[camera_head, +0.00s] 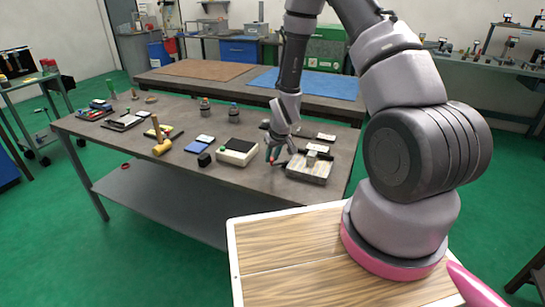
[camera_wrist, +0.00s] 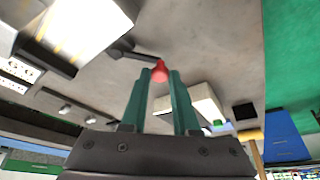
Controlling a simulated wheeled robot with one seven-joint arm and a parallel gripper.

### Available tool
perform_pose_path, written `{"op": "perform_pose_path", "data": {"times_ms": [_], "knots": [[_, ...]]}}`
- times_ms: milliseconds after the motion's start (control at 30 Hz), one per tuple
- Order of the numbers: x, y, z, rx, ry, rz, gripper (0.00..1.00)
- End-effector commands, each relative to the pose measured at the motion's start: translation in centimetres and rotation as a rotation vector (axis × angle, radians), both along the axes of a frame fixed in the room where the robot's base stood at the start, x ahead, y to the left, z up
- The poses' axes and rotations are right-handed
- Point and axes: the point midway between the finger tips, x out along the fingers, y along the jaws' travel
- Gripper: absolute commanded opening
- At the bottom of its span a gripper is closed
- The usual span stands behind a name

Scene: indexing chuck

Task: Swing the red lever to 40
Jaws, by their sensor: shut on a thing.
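The red lever's knob (camera_wrist: 159,72) sits between the tips of my gripper's green fingers (camera_wrist: 158,82) in the wrist view. My gripper is shut on it. A dark lever arm (camera_wrist: 132,53) runs from the knob up and left to the indexing chuck's base (camera_wrist: 85,25), which has yellow stripes. In the head view, my gripper (camera_head: 273,155) points down at the left side of the chuck (camera_head: 310,168), near the table's front edge. The lever is small and partly hidden there. No scale or 40 mark is readable.
A cream box with a green button (camera_head: 237,152) stands just left of my gripper. Small white plates (camera_head: 318,147) lie behind the chuck.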

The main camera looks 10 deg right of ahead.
Motion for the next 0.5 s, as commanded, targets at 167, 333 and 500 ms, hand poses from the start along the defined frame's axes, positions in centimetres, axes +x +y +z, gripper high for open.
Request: {"op": "perform_pose_path", "data": {"times_ms": [167, 333, 500], "knots": [[0.12, 0.02, 0.08, 0.0, -0.003, 0.002, 0.59], [0.06, 0.0, 0.04, 0.0, -0.002, 0.001, 0.59], [-0.09, -0.03, 0.44, 0.0, -0.002, 0.001, 0.59]]}}
